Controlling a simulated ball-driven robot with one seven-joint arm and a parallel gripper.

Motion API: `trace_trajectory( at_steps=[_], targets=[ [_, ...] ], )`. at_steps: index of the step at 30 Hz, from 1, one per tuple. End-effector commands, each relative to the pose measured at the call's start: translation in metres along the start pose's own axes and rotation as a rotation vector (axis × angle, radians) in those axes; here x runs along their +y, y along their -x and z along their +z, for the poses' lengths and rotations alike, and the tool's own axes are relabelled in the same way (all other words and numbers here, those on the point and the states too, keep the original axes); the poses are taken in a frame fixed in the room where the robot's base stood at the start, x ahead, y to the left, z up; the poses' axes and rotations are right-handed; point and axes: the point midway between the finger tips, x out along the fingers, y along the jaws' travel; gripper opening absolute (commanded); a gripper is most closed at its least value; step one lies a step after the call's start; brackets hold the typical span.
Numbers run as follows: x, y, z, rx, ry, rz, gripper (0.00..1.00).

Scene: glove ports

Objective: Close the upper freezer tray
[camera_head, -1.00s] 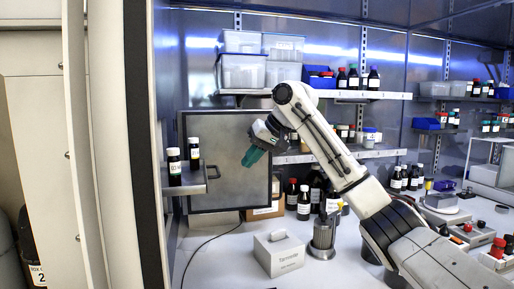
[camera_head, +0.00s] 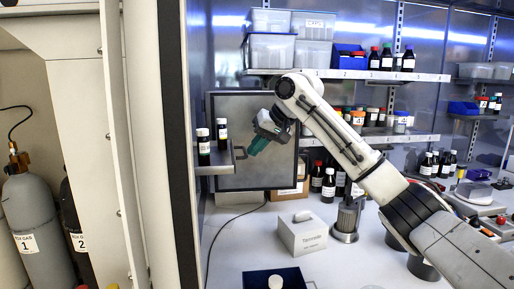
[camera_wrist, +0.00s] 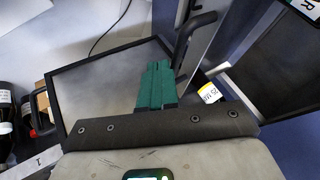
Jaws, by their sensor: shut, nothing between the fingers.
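The upper freezer tray (camera_head: 214,163) is a grey pulled-out drawer at left in the head view. My gripper (camera_head: 255,148) has teal fingers pointing down-left, just right of the handle. In the wrist view, the closed fingers (camera_wrist: 157,88) are empty and close to the handle; I cannot tell whether they touch it. The freezer interior is hidden.
A framed grey door panel (camera_head: 240,115) stands behind my gripper. A white box (camera_head: 301,234) sits on the bench below, beside a metal cylinder (camera_head: 347,218). Shelves with bottles and clear bins (camera_head: 269,51) line the back. Gas cylinders (camera_head: 36,215) stand at left.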

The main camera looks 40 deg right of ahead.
Motion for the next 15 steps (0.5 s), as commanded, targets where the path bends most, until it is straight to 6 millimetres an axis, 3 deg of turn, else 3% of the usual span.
trace_trajectory(
  at_steps=[8,15],
  targets=[
    [-0.019,-0.009,-0.001,-0.003,0.002,-0.003,0.00],
    [-0.054,-0.028,-0.001,-0.005,0.002,-0.004,0.00]
  ],
)
